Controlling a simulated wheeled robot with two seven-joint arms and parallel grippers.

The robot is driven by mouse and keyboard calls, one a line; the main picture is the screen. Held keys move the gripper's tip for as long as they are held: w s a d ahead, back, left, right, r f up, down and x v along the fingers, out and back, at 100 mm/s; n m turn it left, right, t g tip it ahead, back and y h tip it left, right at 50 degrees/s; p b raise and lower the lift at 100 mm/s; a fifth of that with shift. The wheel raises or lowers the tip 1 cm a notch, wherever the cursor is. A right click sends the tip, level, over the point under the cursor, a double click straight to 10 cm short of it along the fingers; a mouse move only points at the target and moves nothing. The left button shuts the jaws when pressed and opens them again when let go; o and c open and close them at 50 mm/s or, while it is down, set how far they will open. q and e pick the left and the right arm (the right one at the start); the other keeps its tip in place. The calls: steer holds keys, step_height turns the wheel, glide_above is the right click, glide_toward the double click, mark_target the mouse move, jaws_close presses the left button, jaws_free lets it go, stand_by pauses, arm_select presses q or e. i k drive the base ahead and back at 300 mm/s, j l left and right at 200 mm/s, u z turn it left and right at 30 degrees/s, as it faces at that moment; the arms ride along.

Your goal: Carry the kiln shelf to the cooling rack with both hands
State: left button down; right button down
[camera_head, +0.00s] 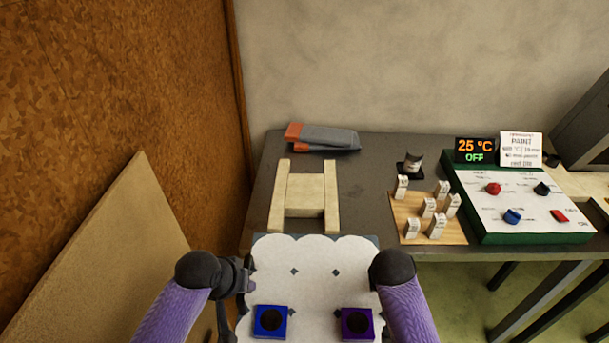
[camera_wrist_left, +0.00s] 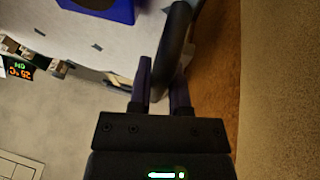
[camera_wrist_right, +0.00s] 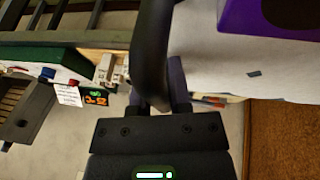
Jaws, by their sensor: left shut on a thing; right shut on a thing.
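The kiln shelf (camera_head: 312,275) is a pale board with a scalloped far edge, in front of the table in the head view. It carries a blue tile (camera_head: 271,321) and a purple tile (camera_head: 357,323), each with a dark round spot. My left gripper (camera_wrist_left: 160,88) is shut on a dark handle (camera_wrist_left: 176,45) at the shelf's left side. My right gripper (camera_wrist_right: 166,88) is shut on the matching dark handle (camera_wrist_right: 152,45) at the right side, its fingers mostly hidden in the head view. The likely cooling rack, a pale frame with two rails (camera_head: 331,195), lies on the table just beyond the shelf.
The dark table (camera_head: 370,170) holds grey-and-orange gloves (camera_head: 322,138) behind the frame. To the right are a wooden board (camera_head: 400,213) with small labelled blocks, a small jar (camera_head: 413,162) and a green-edged panel (camera_head: 520,200). A tan board (camera_head: 115,250) leans at left.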

mark_target(306, 189)
steer(key=i, duration=1.25)
